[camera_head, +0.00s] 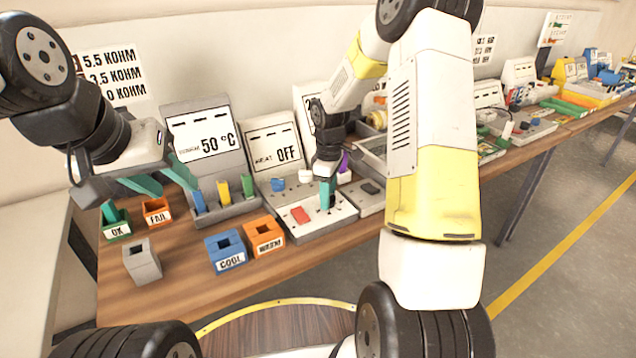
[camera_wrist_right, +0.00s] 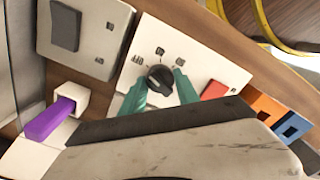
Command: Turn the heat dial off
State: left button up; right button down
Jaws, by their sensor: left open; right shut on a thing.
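The heat dial (camera_wrist_right: 160,77) is a round black knob on a white panel (camera_wrist_right: 205,62), seen in the right wrist view. My right gripper (camera_wrist_right: 159,84) has its two teal fingers on either side of the dial and is shut on it. In the head view my right gripper (camera_head: 327,195) stands at the white panel (camera_head: 340,212), and its fingers mostly hide the dial. The heat display (camera_head: 273,147) behind the panel reads OFF. My left gripper (camera_head: 160,179) is open and empty, in the air above the table's left part.
A red button (camera_head: 300,215) sits beside the dial on the panel. Blue COOL (camera_head: 226,252) and orange WARM (camera_head: 264,237) boxes stand in front. A rack with colored pieces (camera_head: 232,207) is at left. A purple piece (camera_wrist_right: 48,122) and a switch panel (camera_wrist_right: 80,38) flank the dial panel.

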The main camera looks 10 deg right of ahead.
jog(key=shift+n, duration=0.6)
jog(key=c, duration=0.9)
grip_release()
jog(key=shift+r, duration=0.1)
notch_tip(320, 180, up, 8)
jog(key=shift+f, duration=0.25)
